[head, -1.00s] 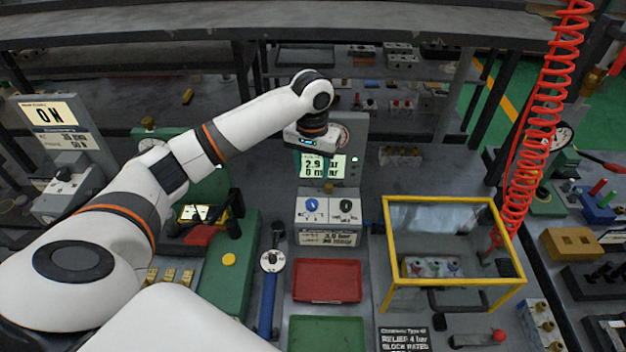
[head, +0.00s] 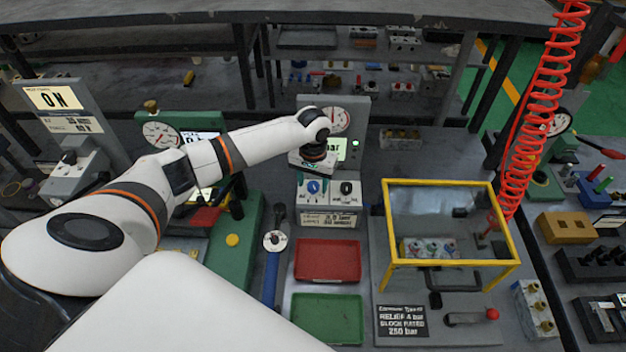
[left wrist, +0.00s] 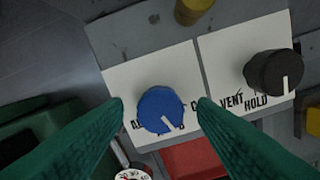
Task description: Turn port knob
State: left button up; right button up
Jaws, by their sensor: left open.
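The control box carries a blue knob (head: 313,187) on a white label and a black knob (head: 347,188) on a second label marked VENT and HOLD. In the left wrist view the blue knob (left wrist: 161,109) sits between my two green fingers, with its white mark pointing down and to the right. The black knob (left wrist: 273,72) is to its right, its white mark pointing down. My left gripper (left wrist: 160,105) is open, with its fingertips on either side of the blue knob's label; I cannot tell whether they touch. In the head view my left gripper (head: 313,168) is just above the blue knob. My right gripper is not seen.
A gauge (head: 333,120) and a lit screen stand behind the box, partly hidden by my arm. A red tray (head: 327,260) and a green tray (head: 327,318) lie in front. A yellow-framed clear guard (head: 440,184) stands to the right, and a blue-handled tool (head: 271,275) to the left.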

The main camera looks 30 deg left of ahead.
pick_arm(q)
jog(key=c, duration=1)
jog(key=shift+r+n+p, duration=0.15)
jog(key=shift+n+p, duration=0.15)
jog(key=shift+p, duration=0.45)
jog(key=n+p, duration=0.4)
jog(key=p, duration=0.2)
jog(key=shift+r, duration=0.1)
jog(key=shift+n+p, duration=0.55)
jog(key=shift+n, duration=0.25)
jog(key=shift+f+n, duration=0.25)
jog(key=shift+n, duration=0.55)
jog(key=shift+w, duration=0.1)
jog(key=o, duration=1)
